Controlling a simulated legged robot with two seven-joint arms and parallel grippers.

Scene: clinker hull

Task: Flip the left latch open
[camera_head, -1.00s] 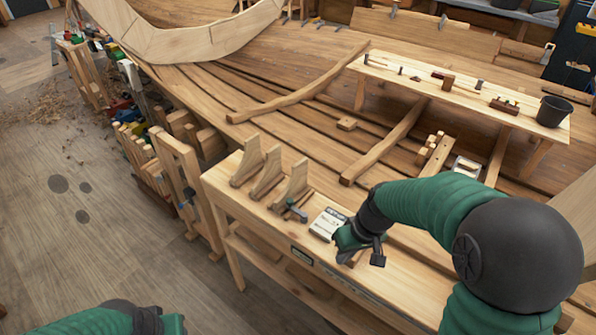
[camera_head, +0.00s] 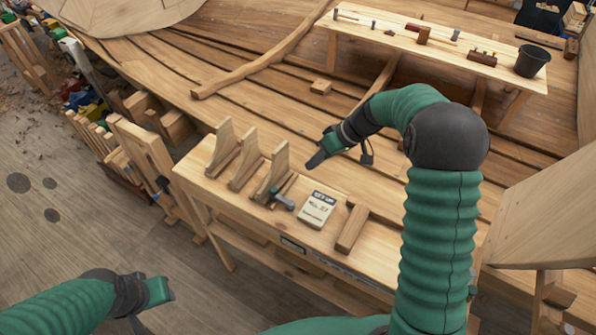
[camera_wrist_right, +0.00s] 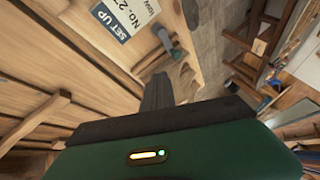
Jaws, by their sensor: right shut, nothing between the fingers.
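No part is plainly recognisable as the left latch. Three upright wooden brackets (camera_head: 245,158) stand on the bench's left part. A small dark grey-green metal fitting (camera_head: 283,201) sits at the foot of the rightmost bracket and also shows in the right wrist view (camera_wrist_right: 167,40); whether it is a latch is unclear. My right gripper (camera_head: 317,161) is shut and empty, in the air by the bench's far edge, right of the brackets. Its dark fingers show in the wrist view (camera_wrist_right: 158,92), apart from the fitting. My left gripper (camera_head: 162,291) is low at left, its fingers unclear.
A "SET UP" card (camera_head: 316,209) and a wooden block (camera_head: 352,228) lie on the bench (camera_head: 268,230). Behind is the planked hull (camera_head: 230,85) with a tool board (camera_head: 440,48) and black bucket (camera_head: 532,60). Wooden frames (camera_head: 140,155) stand left of the bench.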

